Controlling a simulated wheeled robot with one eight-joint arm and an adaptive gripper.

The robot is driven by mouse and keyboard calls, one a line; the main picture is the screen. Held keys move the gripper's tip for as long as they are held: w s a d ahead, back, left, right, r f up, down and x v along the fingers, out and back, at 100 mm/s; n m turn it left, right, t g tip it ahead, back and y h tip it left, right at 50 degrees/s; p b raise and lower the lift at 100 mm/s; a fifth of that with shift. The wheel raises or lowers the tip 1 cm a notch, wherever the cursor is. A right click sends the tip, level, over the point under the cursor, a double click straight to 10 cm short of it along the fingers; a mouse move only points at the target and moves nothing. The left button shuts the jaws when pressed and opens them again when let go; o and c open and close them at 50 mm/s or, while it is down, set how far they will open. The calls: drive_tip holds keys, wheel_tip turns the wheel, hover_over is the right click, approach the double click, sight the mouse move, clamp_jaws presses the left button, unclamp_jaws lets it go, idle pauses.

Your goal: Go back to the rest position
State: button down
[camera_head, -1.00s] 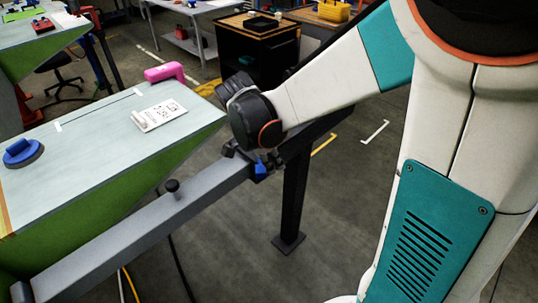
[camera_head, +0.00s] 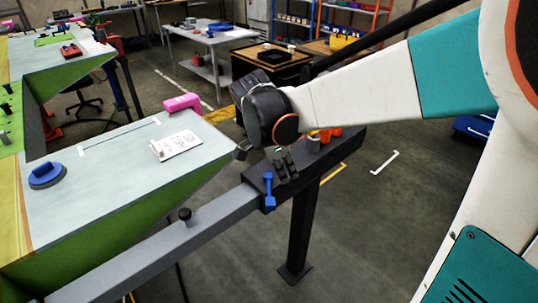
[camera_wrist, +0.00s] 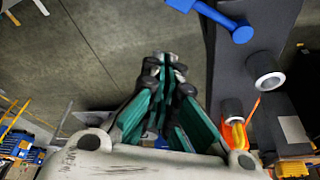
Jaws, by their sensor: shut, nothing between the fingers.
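My gripper (camera_wrist: 166,68) shows in the wrist view with its teal and black fingers closed together and nothing between them. Grey floor lies beyond the fingertips, and a dark beam is to their right. In the head view my arm reaches in from the right, and its dark wrist end is above the end of the beam (camera_head: 335,150).
A blue tool (camera_head: 268,190) is at the beam's near side; it also shows in the wrist view (camera_wrist: 225,25). Orange items (camera_head: 330,134) stand on the beam.

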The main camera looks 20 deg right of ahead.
idle(0.4)
drive_tip(key=s+a+r+n+t+y, duration=0.1)
drive_tip(key=s+a+n+t+y, duration=0.1)
drive_tip(key=s+n, duration=0.4)
drive_tip(key=s+a+r+n+t+y+b, duration=0.1)
drive_tip(key=s+n+t, duration=0.4)
drive_tip(key=n, duration=0.8)
drive_tip(key=shift+s+a+r+t+y+b, duration=0.3)
drive_tip(key=shift+s+a+r+y, duration=0.1)
drive_tip(key=shift+s+a, duration=0.35)
